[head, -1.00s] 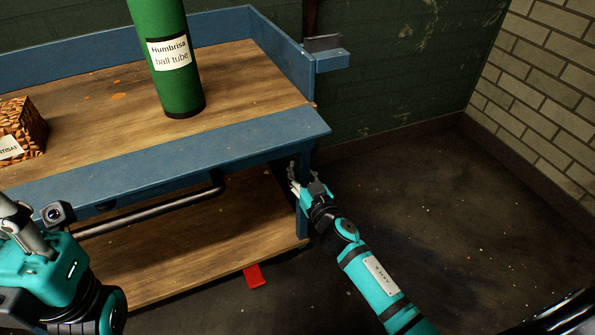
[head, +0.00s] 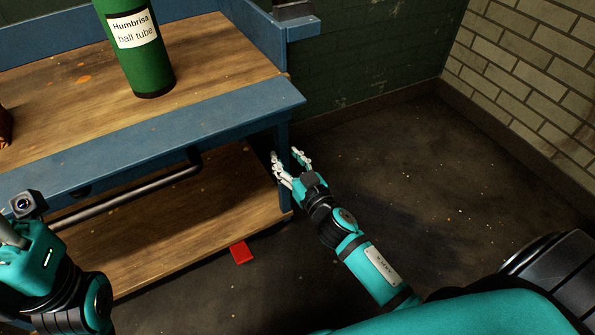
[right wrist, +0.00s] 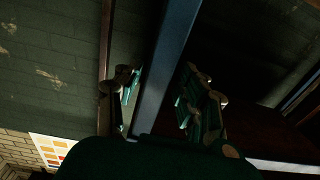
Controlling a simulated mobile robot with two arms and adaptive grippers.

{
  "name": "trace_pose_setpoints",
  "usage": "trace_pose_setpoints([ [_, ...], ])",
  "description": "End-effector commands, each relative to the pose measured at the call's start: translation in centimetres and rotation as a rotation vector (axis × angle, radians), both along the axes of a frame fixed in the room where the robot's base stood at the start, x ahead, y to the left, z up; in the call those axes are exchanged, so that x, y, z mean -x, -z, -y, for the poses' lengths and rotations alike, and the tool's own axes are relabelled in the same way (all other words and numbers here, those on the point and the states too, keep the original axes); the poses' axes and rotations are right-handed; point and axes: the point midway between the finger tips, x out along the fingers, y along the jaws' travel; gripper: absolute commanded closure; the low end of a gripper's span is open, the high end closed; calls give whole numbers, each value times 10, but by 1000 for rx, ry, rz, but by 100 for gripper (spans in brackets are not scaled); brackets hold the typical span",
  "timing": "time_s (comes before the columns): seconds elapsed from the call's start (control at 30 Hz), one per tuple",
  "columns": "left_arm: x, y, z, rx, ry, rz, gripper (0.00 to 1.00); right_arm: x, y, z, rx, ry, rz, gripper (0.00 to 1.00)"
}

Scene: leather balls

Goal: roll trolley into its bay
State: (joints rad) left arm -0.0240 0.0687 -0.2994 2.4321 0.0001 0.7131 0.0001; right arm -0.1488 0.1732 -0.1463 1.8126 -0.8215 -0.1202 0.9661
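The trolley is a blue-framed cart with a wooden top (head: 60,100), a lower wooden shelf (head: 200,210) and a dark handle bar (head: 130,198) on its front. My right gripper (head: 288,158) is open at the trolley's near right corner post. In the right wrist view the blue post (right wrist: 168,70) runs between its two parted fingers (right wrist: 163,100), with a gap on the right side. My left gripper is partly cut off at the left edge of the head view, and its fingertips do not show. I cannot make out a marked bay.
A green ball tube (head: 135,60) stands upright on the top. A box at the left edge is mostly cut off. A flat red piece (head: 241,252) shows below the lower shelf's edge. Dark floor (head: 400,170) lies clear to the right, up to a brick wall (head: 530,70).

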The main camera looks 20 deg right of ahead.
Motion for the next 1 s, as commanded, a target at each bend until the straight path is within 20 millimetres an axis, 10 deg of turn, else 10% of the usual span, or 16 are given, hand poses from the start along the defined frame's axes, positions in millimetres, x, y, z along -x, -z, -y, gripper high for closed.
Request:
trace_pose_setpoints([
  [0.33, 0, 0, 0, 0, 0, 0, 100, 57, 0, 5, -2, 1, -1, 61],
  [1.0, 0, 0, 0, -1, 0, 0, 100, 62, 0, 6, 0, 1, 1, 61],
])
